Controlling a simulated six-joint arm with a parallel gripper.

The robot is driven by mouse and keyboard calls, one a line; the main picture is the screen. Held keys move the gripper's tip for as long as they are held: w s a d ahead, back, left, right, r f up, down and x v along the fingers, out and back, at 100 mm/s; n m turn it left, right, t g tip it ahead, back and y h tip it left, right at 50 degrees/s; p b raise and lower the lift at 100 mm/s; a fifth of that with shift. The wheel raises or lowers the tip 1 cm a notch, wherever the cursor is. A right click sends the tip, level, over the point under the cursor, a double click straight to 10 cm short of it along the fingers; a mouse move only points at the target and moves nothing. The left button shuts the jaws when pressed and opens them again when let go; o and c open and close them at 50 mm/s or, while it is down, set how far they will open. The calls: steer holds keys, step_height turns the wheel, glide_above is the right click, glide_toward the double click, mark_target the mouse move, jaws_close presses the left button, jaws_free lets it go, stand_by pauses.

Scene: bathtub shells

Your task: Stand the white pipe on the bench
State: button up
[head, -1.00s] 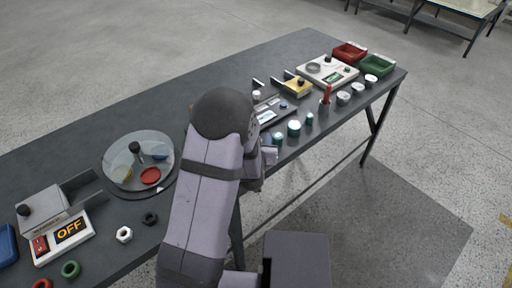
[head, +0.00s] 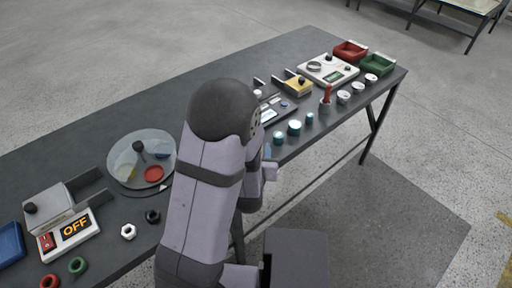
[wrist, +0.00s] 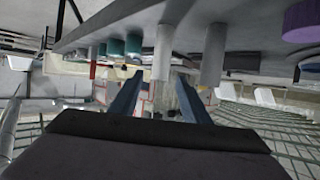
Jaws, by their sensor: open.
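My gripper (wrist: 160,78) is open, with its two blue fingers apart in the wrist view. A white upright cylinder (wrist: 163,48), which looks like the white pipe, shows between and beyond the fingertips. I cannot tell whether it is within the jaws or only behind them. A second pale cylinder (wrist: 213,52) is just right of it. The wrist picture appears upside down, with the bench (wrist: 190,15) at the top. In the head view my arm hides the fingertips and I cannot pick out the pipe; the bench (head: 250,65) runs diagonally across.
A round glass dish (head: 125,178) and OFF panel (head: 72,232) are left.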

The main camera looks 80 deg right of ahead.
steer(key=p+v, duration=0.2)
steer(key=p, duration=0.4)
steer(key=shift+a+r+p, duration=0.1)
steer(key=shift+a+p, duration=0.1)
steer(key=shift+p, duration=0.2)
steer(key=shift+a, duration=0.1)
